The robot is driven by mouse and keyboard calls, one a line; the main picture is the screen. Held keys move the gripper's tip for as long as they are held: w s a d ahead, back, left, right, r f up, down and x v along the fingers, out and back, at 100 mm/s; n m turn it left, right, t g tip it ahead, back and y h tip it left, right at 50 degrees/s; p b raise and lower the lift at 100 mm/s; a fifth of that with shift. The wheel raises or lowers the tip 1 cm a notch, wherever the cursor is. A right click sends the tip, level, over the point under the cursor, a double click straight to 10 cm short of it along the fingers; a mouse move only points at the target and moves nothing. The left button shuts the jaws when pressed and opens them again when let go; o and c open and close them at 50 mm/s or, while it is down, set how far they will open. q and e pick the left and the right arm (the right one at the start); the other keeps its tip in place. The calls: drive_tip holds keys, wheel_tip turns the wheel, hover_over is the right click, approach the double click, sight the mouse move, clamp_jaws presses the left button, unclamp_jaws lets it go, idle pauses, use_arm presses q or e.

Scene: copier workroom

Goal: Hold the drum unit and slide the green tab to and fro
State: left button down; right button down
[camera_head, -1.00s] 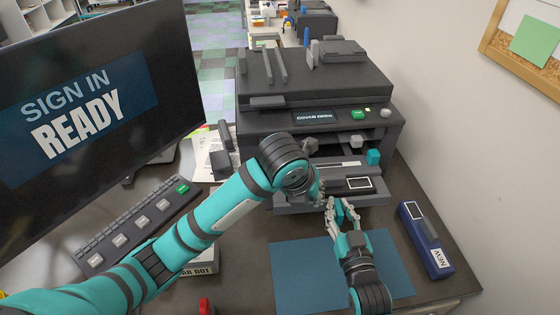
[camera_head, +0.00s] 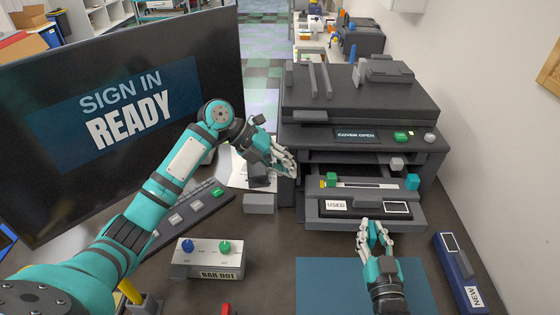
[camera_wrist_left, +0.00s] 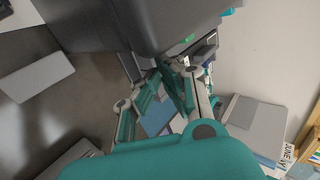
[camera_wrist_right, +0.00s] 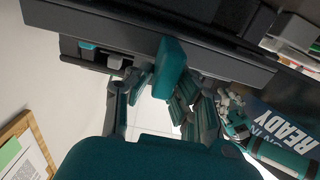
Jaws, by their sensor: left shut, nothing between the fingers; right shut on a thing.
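The drum unit (camera_head: 368,221) is a dark grey block at the copier's open front, with a "USED" label and a white-outlined panel on top. The green tab (camera_head: 331,180) is at the left end of a pale slotted bar, beside a yellow mark. My right gripper (camera_head: 374,228) is shut at the unit's front edge, left of the outlined panel; its exact contact is hard to see. The unit's dark front fills the top of the right wrist view (camera_wrist_right: 150,40). My left gripper (camera_head: 291,172) is shut and empty, left of the green tab and apart from it.
The copier (camera_head: 360,98) shows "COVER OPEN". A teal block (camera_head: 412,181) sits at the bar's right end. A "NEW" box (camera_head: 457,270) lies right of the blue mat (camera_head: 325,285). The monitor (camera_head: 125,120), keyboard (camera_head: 190,212) and knob box (camera_head: 212,261) are at left.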

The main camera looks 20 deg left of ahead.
sight(331, 180)
use_arm(q)
drive_tip(key=x, duration=0.4)
drive_tip(key=d, duration=0.1)
drive_tip(key=w+d, duration=0.1)
drive_tip(key=d, duration=0.1)
drive_tip(key=shift+w+d+f, duration=0.1)
drive_tip(key=shift+d+f, duration=0.05)
drive_tip(key=shift+f, duration=0.05)
drive_tip(key=shift+w+d, duration=0.2)
drive_tip(key=shift+d, duration=0.2)
drive_tip(key=w+d, duration=0.1)
drive_tip(key=d, duration=0.1)
drive_tip(key=w+d, duration=0.1)
drive_tip(key=d, duration=0.2)
drive_tip(key=w+d, duration=0.1)
drive_tip(key=d, duration=0.1)
drive_tip(key=shift+d, duration=0.4)
drive_tip(key=shift+s+a, duration=0.1)
